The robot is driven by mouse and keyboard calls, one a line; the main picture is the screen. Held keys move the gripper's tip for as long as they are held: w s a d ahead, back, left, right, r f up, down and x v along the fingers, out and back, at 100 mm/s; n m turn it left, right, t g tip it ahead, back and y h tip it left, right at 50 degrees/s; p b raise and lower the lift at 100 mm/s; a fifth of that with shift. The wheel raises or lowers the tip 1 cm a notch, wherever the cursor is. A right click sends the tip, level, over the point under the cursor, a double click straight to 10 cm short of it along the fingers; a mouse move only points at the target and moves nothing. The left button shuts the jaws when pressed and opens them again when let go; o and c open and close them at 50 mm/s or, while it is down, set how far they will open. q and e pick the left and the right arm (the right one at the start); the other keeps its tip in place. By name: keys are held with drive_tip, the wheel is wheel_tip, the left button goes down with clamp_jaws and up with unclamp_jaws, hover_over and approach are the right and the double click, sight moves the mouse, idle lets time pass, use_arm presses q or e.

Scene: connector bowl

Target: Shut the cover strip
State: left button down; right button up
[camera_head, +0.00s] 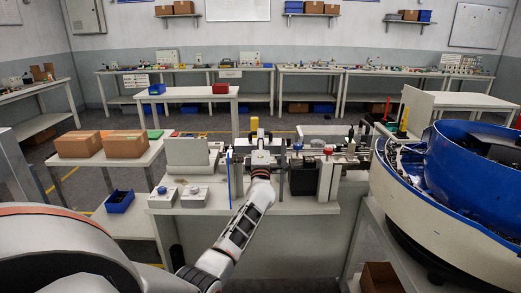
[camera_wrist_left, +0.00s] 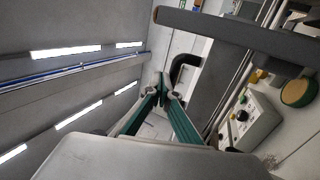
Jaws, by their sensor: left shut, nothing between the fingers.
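My left gripper (camera_head: 261,136) reaches over the machine on the white bench (camera_head: 230,206). In the left wrist view its green-edged fingers (camera_wrist_left: 164,92) come together at the tips with nothing between them. A long dark grey bar (camera_wrist_left: 232,38), which may be the cover strip, crosses the upper right of the left wrist view. It shows apart from the fingertips in the picture; I cannot tell its depth. In the head view I cannot make out the strip, and the gripper and wrist hide part of the machine. My right gripper is not in view.
A large blue and cream bowl feeder (camera_head: 405,196) stands at the right. Two cardboard boxes (camera_head: 124,144) sit on a side table at the left. A grey control box with knobs (camera_wrist_left: 246,119) and a black curved handle (camera_wrist_left: 183,64) show near the fingers.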

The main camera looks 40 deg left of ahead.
use_arm(q)
drive_tip(key=v, duration=1)
drive_tip(key=s+a+r+n+g+y+p, duration=0.15)
drive_tip(key=s+r+n+g, duration=0.35)
drive_tip(key=n, duration=0.7)
drive_tip(key=w+d+f+n+t+h, duration=0.1)
drive_tip(key=d+n+h, duration=0.4)
drive_tip(key=n, duration=0.1)
drive_tip(key=p+x, duration=0.1)
drive_tip(key=x, duration=1.3)
drive_tip(key=shift+a, duration=0.1)
drive_tip(key=shift+x, duration=0.85)
drive_tip(key=shift+r, duration=0.15)
drive_tip(key=shift+s, duration=0.1)
